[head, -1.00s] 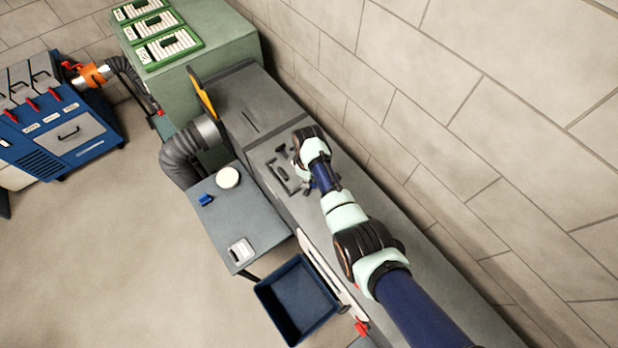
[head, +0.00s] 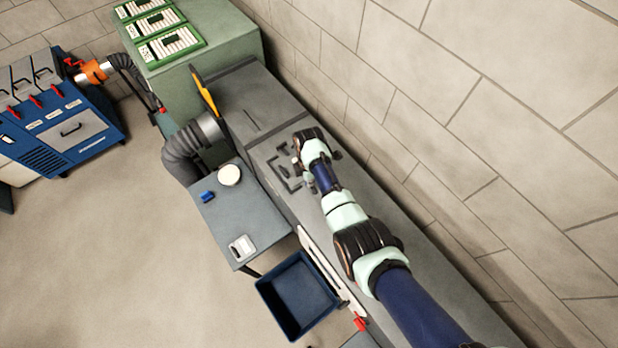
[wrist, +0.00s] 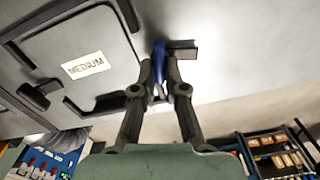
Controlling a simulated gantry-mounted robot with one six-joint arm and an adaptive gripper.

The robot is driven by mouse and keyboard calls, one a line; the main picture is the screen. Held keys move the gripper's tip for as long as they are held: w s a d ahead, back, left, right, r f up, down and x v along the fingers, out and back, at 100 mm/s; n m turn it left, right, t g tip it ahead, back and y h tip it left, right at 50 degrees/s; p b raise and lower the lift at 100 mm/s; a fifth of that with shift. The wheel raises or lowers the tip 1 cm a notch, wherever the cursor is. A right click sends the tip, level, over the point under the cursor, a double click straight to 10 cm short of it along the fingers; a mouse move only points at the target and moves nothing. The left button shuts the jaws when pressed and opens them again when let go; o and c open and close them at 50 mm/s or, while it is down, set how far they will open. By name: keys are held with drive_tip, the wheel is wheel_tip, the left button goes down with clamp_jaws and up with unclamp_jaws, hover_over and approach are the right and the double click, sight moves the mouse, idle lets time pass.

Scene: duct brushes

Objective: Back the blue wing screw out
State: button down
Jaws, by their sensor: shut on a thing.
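The blue wing screw (wrist: 159,60) is at the top centre of the wrist view, against the grey duct surface beside a dark bracket (wrist: 183,52). My gripper (wrist: 160,72) is shut on it, with one finger on each side. How far the screw stands out cannot be told. A grey panel labelled MEDIUM (wrist: 86,64) with a dark knob (wrist: 38,95) lies to its left, framed by dark corner brackets. In the head view my arm is over the grey duct (head: 395,222) and hides the screw and fingertips.
A side table (head: 225,222) left of the duct holds a white disc (head: 229,175), a small blue part (head: 207,197) and a pale square item (head: 241,248). A blue bin (head: 297,297) stands below. A block wall (head: 480,120) runs along the right.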

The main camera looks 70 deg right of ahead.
drive_tip(key=shift+r+n, duration=0.1)
drive_tip(key=shift+n, duration=1)
drive_tip(key=c, duration=1.2)
unclamp_jaws()
wheel_tip(320, 180, up, 12)
drive_tip(key=shift+f, duration=0.1)
